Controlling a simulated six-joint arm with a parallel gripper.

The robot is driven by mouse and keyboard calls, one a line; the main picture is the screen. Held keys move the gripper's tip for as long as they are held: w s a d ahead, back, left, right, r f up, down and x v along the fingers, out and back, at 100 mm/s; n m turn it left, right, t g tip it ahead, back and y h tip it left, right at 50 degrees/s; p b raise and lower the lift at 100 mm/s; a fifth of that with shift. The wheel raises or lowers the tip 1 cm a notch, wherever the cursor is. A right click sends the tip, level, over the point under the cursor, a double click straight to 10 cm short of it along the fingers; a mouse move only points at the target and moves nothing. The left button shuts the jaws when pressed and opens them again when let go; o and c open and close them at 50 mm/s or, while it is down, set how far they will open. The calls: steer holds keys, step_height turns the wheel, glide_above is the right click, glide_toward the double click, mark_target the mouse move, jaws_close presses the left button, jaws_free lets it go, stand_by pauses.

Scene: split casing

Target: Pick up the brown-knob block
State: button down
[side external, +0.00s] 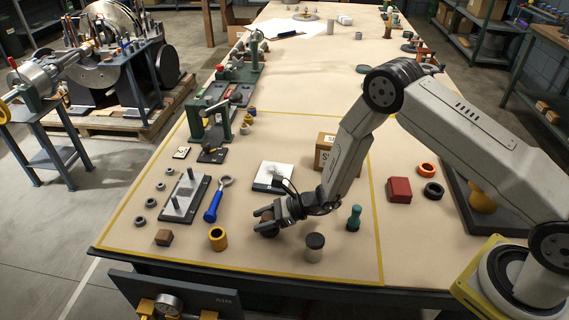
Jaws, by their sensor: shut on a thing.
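My gripper (264,218) is low over the front middle of the table, its jaws shut on a small dark brownish piece (269,231). This piece looks like the brown-knob block, but the fingers hide most of it, and its shape is unclear. I cannot tell whether it touches the table. A separate small brown block (164,237) sits near the front left.
A cardboard box (325,150) is behind.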

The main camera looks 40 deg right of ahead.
steer(key=shift+r, duration=0.85)
steer(key=s+d+r, duration=0.3)
steer(key=s+r, duration=0.7)
steer(key=s, duration=0.3)
steer(key=shift+s+d+r, duration=0.25)
steer(key=shift+d+r, duration=0.1)
steer(key=shift+d, duration=0.05)
